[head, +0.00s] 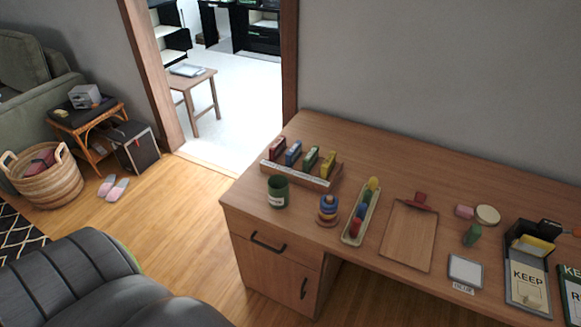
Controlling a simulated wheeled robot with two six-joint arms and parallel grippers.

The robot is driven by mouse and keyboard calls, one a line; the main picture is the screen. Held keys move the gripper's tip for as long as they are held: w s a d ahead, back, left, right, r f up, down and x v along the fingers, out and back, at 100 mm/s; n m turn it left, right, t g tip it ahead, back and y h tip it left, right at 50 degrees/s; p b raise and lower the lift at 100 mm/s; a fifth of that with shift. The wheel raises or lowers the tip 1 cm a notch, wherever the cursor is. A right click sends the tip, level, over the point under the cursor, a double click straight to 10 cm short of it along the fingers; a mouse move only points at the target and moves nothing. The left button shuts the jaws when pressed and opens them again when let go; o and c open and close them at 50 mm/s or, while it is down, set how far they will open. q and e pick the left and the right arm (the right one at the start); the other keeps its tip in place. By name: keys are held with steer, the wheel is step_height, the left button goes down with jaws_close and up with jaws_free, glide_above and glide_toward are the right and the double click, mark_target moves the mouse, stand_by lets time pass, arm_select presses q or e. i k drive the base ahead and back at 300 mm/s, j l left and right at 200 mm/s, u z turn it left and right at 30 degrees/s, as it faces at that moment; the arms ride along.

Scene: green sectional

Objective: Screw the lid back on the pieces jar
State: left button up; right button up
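A dark green jar-like container (278,193) with a small white label stands upright near the left end of the wooden desk. Its top looks dark and open, with no lid visible on it. I cannot read the label, so I cannot be sure it is the pieces jar. A round beige disc (487,214) with a dark rim lies flat towards the right of the desk, well apart from the green container. It may be the lid, but it is too small to tell. Neither of my grippers is in view.
A dark chair (100,280) stands front left.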

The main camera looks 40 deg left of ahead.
mark_target(278, 184)
steer(key=u, duration=1.25)
steer(key=z, duration=1.55)
steer(key=u, duration=1.55)
steer(key=k+l+z, duration=0.15)
steer(key=l, duration=0.25)
